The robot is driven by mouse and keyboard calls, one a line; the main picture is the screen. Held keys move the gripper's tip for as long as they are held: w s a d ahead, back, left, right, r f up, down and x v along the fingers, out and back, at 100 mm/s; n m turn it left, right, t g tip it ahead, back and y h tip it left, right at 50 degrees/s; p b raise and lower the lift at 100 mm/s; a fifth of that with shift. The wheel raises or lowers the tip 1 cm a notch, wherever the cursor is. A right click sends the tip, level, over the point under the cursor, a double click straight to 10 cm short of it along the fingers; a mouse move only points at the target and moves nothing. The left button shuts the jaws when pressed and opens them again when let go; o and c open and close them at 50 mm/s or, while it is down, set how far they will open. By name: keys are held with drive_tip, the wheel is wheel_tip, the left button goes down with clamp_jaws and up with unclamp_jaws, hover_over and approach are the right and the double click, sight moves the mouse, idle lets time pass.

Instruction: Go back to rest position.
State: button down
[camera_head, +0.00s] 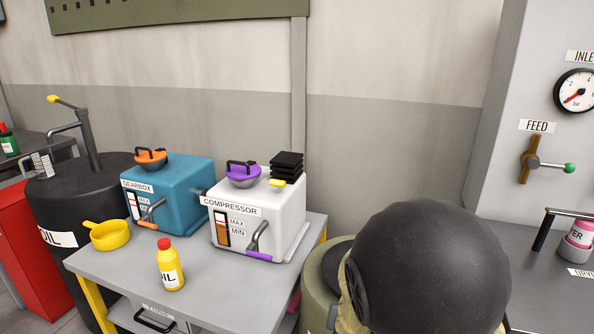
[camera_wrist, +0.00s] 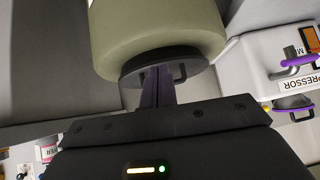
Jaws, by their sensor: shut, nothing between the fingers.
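My gripper (camera_wrist: 158,86) shows in the wrist view with its two dark fingers together and nothing between them. It points toward an olive-green drum (camera_wrist: 150,35) with a dark round lid (camera_wrist: 185,65). I cannot tell whether the fingertips touch the lid. In the head view a large dark rounded part of my own arm fills the lower right, and my gripper is hidden there. The olive drum (camera_head: 312,283) shows partly behind that arm part.
A grey table (camera_head: 130,268) holds the blue gearbox box (camera_head: 183,193), white compressor box (camera_head: 285,212), yellow oil bottle (camera_head: 170,268) and yellow funnel (camera_head: 108,236). A black oil drum (camera_head: 85,210) stands left. A panel with a feed valve (camera_head: 528,160) stands right.

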drive_tip(key=s+d+n+g+y, duration=0.15)
drive_tip(key=s+n+g, duration=0.35)
drive_tip(key=s, duration=0.7)
wheel_tip(320, 180, up, 20)
drive_tip(key=m+g+p, duration=0.1)
drive_tip(key=p, duration=1.9)
drive_tip(key=shift+a+r+y+p, duration=0.2)
drive_tip(key=shift+y+p, duration=0.1)
drive_tip(key=shift+y, duration=0.15)
drive_tip(key=shift+w, duration=0.1)
